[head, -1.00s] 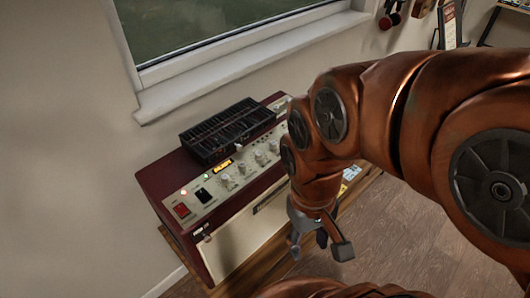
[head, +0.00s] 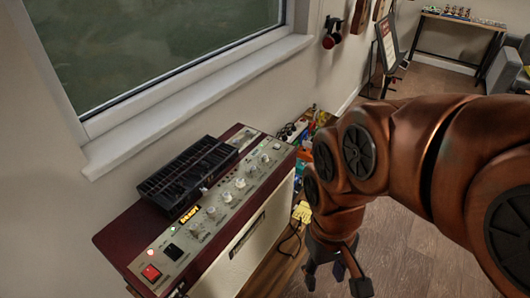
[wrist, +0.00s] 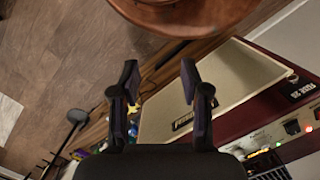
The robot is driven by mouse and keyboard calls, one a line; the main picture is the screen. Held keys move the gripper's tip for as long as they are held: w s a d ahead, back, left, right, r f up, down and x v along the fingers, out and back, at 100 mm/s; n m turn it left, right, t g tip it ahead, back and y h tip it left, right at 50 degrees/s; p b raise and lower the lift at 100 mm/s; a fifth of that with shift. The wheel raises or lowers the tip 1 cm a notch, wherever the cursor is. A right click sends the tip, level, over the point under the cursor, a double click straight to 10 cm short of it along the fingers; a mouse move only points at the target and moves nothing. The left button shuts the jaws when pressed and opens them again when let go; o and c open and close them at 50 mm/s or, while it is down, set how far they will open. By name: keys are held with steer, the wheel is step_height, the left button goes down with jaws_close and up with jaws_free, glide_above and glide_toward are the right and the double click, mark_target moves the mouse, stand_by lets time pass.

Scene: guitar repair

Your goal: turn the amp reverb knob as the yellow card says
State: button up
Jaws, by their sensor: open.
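The amp (head: 118,238) is a maroon cabinet with a cream front under the window. Its sloped panel has several pale knobs (head: 211,212), a lit red switch (head: 151,272) and an orange display (head: 190,214). I cannot read which knob is reverb. My gripper (head: 336,274) is open and empty, pointing down in front of the amp's cream face, apart from the knobs. In the wrist view my gripper (wrist: 160,78) shows two spread fingers, with the amp's cream front (wrist: 225,85) behind and right. I cannot make out a yellow card for certain.
A black slatted box (head: 185,172) sits on the amp's top. A yellow item (head: 302,211) and a dark cable lie beyond the amp's front. The window sill (head: 190,105) runs behind. Wooden floor (head: 420,225) is open at the right.

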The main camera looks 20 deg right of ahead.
stand_by(0.4)
steer(key=n+t+b, duration=0.2)
steer(key=n+b, duration=0.4)
steer(key=n, duration=1.6)
glide_toward(265, 156)
steer(key=shift+s+f, duration=0.25)
steer(key=shift+f, duration=0.1)
steer(key=shift+w+a+f+n, duration=0.1)
steer(key=shift+w+f+n, duration=0.15)
steer(key=shift+w+n, duration=0.2)
steer(key=shift+s+f+p, duration=0.1)
steer(key=shift+f+p, duration=0.65)
steer(key=shift+f, duration=3)
steer(key=shift+c, duration=0.3)
jaws_close()
